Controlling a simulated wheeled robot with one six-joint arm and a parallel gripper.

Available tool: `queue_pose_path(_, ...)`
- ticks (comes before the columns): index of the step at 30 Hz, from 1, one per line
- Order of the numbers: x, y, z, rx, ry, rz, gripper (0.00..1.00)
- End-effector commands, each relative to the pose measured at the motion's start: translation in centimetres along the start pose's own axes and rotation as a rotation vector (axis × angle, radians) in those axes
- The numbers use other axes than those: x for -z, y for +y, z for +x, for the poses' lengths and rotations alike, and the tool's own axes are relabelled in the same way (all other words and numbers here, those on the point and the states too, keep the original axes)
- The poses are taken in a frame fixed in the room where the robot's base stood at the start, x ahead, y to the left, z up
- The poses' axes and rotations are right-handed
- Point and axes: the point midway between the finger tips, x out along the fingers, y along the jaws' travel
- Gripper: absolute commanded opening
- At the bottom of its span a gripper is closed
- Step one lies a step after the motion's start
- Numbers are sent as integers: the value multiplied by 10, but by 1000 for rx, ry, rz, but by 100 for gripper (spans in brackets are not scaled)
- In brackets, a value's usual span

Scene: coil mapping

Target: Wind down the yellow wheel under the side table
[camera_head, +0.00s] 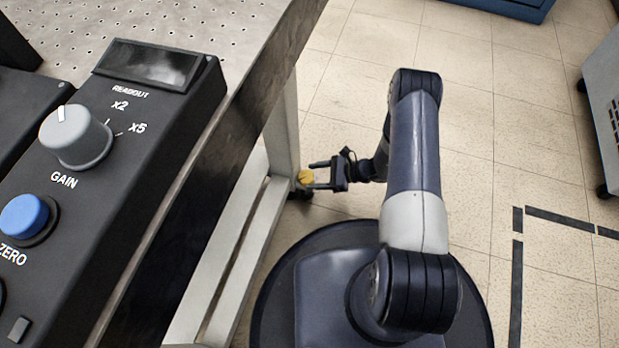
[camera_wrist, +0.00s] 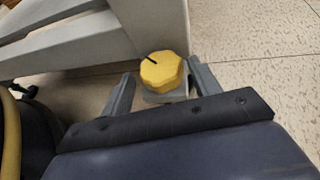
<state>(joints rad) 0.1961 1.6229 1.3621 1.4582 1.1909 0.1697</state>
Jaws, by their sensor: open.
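The yellow wheel (camera_head: 305,177) is a small faceted knob low at the foot of the side table's pale leg (camera_head: 281,125). In the wrist view the yellow wheel (camera_wrist: 162,72) shows a dark mark on its top. My gripper (camera_head: 312,176) is open, its fingers reaching left toward the wheel. In the wrist view my gripper (camera_wrist: 160,85) has one finger on each side of the wheel, with gaps showing between fingers and wheel. The side table's top (camera_head: 255,55) is perforated metal.
A black readout box (camera_head: 165,130) with a grey gain knob (camera_head: 75,137) and a blue zero button (camera_head: 28,216) sits on the table. Pale lower rails (camera_head: 240,250) run beside my base. A grey cabinet (camera_head: 603,110) stands at the right edge.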

Motion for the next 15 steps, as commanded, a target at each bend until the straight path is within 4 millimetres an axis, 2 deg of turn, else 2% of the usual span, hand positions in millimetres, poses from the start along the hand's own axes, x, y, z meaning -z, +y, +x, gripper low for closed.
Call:
queue_pose_path(1, 2, 0, 8, -2, 0, -1, 59)
queue_pose_path(6, 1, 0, 21, -1, 0, -1, 59)
queue_pose_path(15, 0, 0, 23, 1, 0, -1, 59)
